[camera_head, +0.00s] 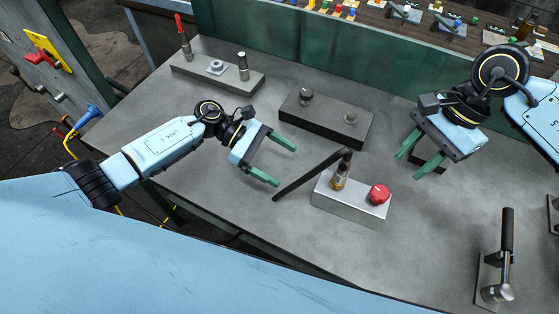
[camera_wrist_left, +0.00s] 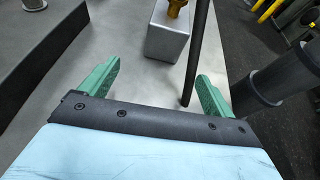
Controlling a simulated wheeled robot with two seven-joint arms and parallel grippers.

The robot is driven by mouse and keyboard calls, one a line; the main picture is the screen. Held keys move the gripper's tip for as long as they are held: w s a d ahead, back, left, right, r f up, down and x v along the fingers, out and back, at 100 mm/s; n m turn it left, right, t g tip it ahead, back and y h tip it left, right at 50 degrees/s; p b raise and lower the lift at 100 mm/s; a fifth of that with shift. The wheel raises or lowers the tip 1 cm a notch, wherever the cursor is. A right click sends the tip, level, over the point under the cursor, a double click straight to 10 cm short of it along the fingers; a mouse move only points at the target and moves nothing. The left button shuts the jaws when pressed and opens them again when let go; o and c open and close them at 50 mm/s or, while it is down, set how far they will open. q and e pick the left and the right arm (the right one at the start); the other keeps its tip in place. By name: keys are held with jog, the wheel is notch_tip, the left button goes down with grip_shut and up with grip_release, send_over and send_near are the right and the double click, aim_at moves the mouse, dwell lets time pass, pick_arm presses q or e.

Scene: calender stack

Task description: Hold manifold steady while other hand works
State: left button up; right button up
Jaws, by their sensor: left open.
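The likely manifold is a silver block (camera_head: 350,204) with a brass fitting, a red knob (camera_head: 379,194) and a long black lever (camera_head: 305,177) slanting down to the left. My left gripper (camera_head: 286,165) is open and empty, left of the block, its fingers pointing toward the lever. In the left wrist view the silver block (camera_wrist_left: 166,42) is ahead, and the black lever (camera_wrist_left: 194,50) shows between the green fingers, nearer the right one; I cannot tell whether they touch. My right gripper (camera_head: 409,164) hangs right of the block with its fingers apart, holding nothing visible.
A dark block (camera_head: 325,122) with two metal fittings lies behind the manifold. A grey block (camera_head: 216,71) with fittings and a red-tipped post is at the back left. A black-handled lever (camera_head: 507,235) stands at the front right. The grey tabletop (camera_head: 420,250) is clear at front centre.

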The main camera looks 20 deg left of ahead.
aim_at(325, 193)
pick_arm(q)
jog(key=shift+s+d+f+m, duration=0.1)
jog(key=shift+s+d+m, duration=0.2)
jog(key=shift+d, duration=0.55)
jog(key=x, duration=1.2)
jog(key=shift+s+d+f, duration=0.1)
jog(key=shift+s+f, duration=0.1)
jog(key=shift+f, duration=0.05)
jog(key=shift+c, duration=0.4)
